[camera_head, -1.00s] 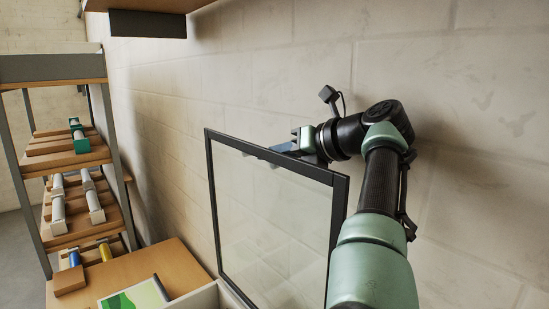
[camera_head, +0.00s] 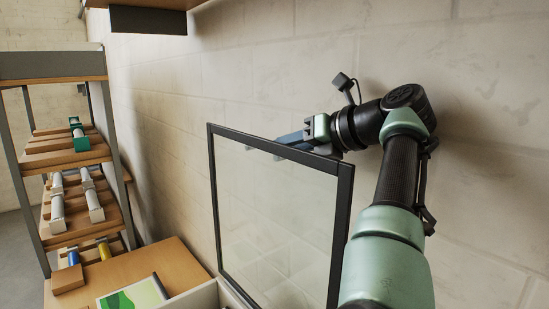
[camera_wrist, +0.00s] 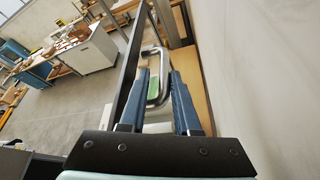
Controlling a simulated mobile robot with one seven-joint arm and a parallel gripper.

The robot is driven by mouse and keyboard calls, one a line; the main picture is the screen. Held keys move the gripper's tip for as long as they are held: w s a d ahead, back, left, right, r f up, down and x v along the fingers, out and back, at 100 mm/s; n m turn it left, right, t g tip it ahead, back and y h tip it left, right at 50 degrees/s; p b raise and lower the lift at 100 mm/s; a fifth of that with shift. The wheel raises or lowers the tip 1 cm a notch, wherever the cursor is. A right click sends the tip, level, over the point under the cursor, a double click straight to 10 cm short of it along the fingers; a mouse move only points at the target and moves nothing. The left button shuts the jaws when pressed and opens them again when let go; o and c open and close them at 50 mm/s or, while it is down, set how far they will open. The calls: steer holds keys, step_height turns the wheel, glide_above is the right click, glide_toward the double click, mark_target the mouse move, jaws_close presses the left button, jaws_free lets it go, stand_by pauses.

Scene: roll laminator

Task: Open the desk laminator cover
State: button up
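The laminator cover (camera_head: 346,215) is a clear panel in a black frame. It stands raised and nearly upright in the head view. In the wrist view its dark frame (camera_wrist: 128,75) runs along the left of my fingers. A metal loop handle (camera_wrist: 165,90) shows between and beyond the blue fingers. My gripper (camera_wrist: 158,72) is at the far side of the cover's top edge, and its fingers (camera_head: 270,142) show there in the head view. The fingers are spread apart, with the handle loop between their tips; I see no clear grip on it. The laminator body is mostly out of view.
A block wall (camera_head: 450,200) stands close behind my arm and the cover. A shelf rack (camera_head: 60,68) with rolls stands at the left. A wooden table (camera_head: 175,262) with a green-and-white sheet (camera_head: 135,297) is at lower left. A dark overhead shelf (camera_head: 148,22) hangs above.

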steer(key=b+v, duration=0.3)
steer(key=v, duration=0.7)
steer(key=shift+s+d, duration=0.15)
steer(key=shift+d, duration=0.1)
